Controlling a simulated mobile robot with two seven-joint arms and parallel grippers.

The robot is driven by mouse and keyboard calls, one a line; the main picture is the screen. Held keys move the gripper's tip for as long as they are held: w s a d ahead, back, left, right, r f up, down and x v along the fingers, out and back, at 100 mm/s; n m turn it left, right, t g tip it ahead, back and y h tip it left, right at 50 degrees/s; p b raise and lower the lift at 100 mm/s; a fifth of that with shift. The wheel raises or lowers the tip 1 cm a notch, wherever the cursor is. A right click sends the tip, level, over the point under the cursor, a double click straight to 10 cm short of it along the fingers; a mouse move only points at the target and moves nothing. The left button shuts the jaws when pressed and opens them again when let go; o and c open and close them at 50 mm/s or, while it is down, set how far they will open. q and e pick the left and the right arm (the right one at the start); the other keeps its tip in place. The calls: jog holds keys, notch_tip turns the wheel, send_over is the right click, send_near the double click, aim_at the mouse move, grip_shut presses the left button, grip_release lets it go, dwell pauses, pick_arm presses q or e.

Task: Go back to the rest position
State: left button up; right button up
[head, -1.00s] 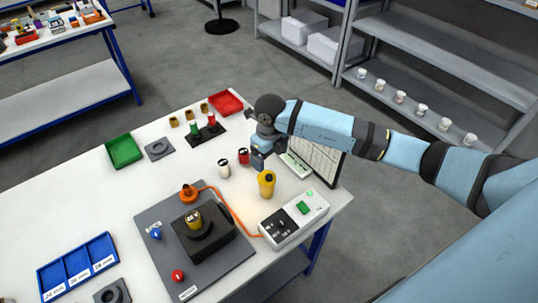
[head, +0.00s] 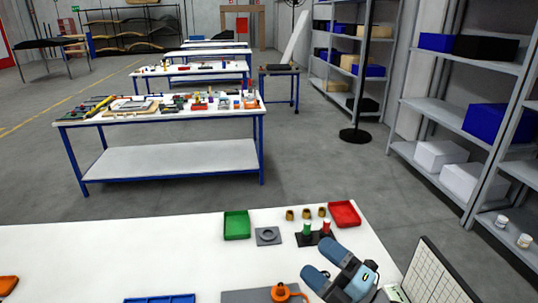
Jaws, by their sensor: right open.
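My right gripper (head: 319,262) is low in the head view, over the right part of the near white table (head: 110,255). Its two blue-grey fingers are apart, with nothing visible between them. It is just in front of the black stand (head: 302,240) that holds a green and a red piece. Most of my right arm is out of view or hidden. My left gripper is not in view.
A green tray (head: 237,225), a grey ring plate (head: 268,236), several brass pieces (head: 306,213) and a red tray (head: 344,214) line the table's back. A gridded panel (head: 434,275) stands at right. Grey shelves (head: 455,118) are beyond. The table's left is mostly clear.

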jog(key=s+d+f+m+h, duration=0.3)
jog(key=d+f+m+h, duration=0.1)
jog(key=d+m+h, duration=0.6)
jog(key=s+d+f+m+h, duration=0.2)
jog(key=d+f+m+h, duration=0.3)
jog(key=m+h, duration=0.5)
jog(key=s+f+m+g+y, duration=0.1)
jog(key=s+f+m+g, duration=0.1)
jog(key=s+f+g, duration=0.3)
jog(key=s+d+f+m+g+y, duration=0.1)
jog(key=s+g+y, duration=0.1)
jog(key=s, duration=0.5)
jog(key=s+f+m+g+y, duration=0.1)
jog(key=s+f+m+g, duration=0.1)
jog(key=s+g, duration=0.35)
jog(key=w+a+f+t+y, duration=0.1)
jog(key=f+t, duration=0.2)
jog(key=f, duration=0.2)
jog(key=w+a+f+t+y, duration=0.1)
jog(key=w+a+f+t, duration=0.1)
jog(key=f, duration=0.3)
jog(key=w+a+f+t, duration=0.2)
jog(key=f+t, duration=0.2)
jog(key=f, duration=0.1)
jog(key=shift+a+n+y, duration=0.25)
jog(key=shift+n+y, duration=0.05)
jog(key=shift+y, duration=0.1)
